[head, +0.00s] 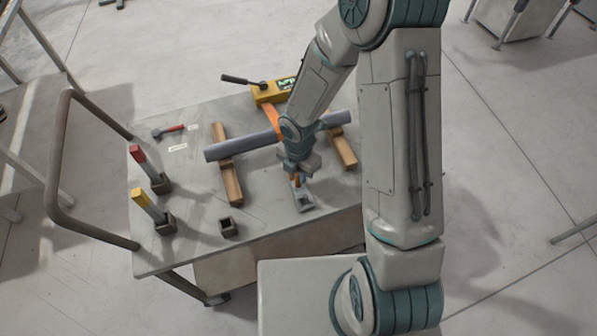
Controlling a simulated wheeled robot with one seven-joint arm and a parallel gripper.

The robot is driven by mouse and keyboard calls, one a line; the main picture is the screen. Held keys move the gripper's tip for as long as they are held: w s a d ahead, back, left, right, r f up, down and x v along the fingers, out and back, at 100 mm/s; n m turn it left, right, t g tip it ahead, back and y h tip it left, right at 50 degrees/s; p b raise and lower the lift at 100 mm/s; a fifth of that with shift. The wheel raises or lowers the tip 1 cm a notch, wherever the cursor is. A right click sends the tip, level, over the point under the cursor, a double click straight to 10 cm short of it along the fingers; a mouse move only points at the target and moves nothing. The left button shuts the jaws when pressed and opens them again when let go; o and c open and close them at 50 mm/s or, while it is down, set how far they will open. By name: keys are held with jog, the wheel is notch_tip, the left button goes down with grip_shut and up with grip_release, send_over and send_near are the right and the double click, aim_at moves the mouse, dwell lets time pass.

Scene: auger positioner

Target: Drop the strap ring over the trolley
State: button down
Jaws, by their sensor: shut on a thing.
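An orange strap (273,118) runs from beside a yellow block-like body (268,93) with a dark lever, at the back of the table, down to a grey pipe (240,147). I cannot tell whether it circles the pipe. My gripper (298,181) points down at the table's front right, on the near side of the pipe. It is shut on a small orange piece between its fingers, which may be part of the strap or its ring. Just below it lies a grey metal piece (304,203) with a dark opening. No part is clearly recognisable as the trolley, and my arm hides some of the pipe.
The pipe rests across two wooden beams (232,183) on the grey table (185,240). A cart frame (58,165) stands beside the table.

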jog(key=shift+f, duration=0.25)
jog(key=c, duration=1.3)
grip_release()
jog(key=shift+o, duration=0.2)
jog(key=shift+r, duration=0.1)
notch_tip(320, 180, up, 14)
jog(key=p, duration=0.2)
jog(key=s+d+r+m+t, duration=0.1)
jog(key=s+d+r+m, duration=0.5)
jog(key=m, duration=0.8)
jog(key=s+d+r+m+t, duration=0.2)
jog(key=s+d+r+m, duration=0.3)
jog(key=r+m, duration=0.5)
jog(key=s+m, duration=0.2)
jog(key=m, duration=0.2)
jog(key=shift+d+r, duration=0.2)
jog(key=shift+d, duration=0.15)
